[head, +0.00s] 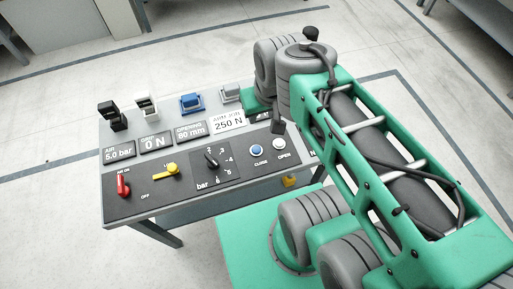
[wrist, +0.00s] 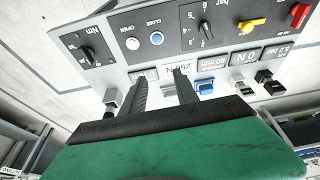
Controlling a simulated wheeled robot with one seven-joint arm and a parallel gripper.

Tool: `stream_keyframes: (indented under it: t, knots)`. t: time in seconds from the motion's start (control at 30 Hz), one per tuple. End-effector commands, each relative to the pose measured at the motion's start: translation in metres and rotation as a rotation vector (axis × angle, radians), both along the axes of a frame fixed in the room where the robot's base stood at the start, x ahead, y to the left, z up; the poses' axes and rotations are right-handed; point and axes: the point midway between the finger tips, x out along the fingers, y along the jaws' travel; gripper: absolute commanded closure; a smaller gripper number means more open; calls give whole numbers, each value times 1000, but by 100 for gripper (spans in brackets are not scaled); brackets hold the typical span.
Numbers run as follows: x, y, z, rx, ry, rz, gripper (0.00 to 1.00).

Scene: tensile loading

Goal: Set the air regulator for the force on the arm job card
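The air regulator is a black knob (head: 211,160) on a dark bar scale in the panel's middle; it also shows in the wrist view (wrist: 206,28). Its exact setting is too small to read. The job card (head: 228,123) reads 250 N; in the wrist view the card (wrist: 178,67) is upside down, partly behind a finger.
A red lever (head: 123,185), a yellow lever (head: 170,170), a blue close button (head: 257,149) and a white open button (head: 279,144) flank the knob. Black, white, blue and grey blocks stand along the back. An Nm knob (wrist: 89,52) is at the panel's other end.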

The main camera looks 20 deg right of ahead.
Motion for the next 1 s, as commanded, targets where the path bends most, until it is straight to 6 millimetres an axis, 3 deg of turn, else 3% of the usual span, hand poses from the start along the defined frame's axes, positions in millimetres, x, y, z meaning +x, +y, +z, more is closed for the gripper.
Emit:
stream_keyframes:
  t: [0.47, 1.0]
  knots:
    - [0, 0, 0, 0, 0, 0, 99]
    - [0, 0, 0, 0, 0, 0, 100]
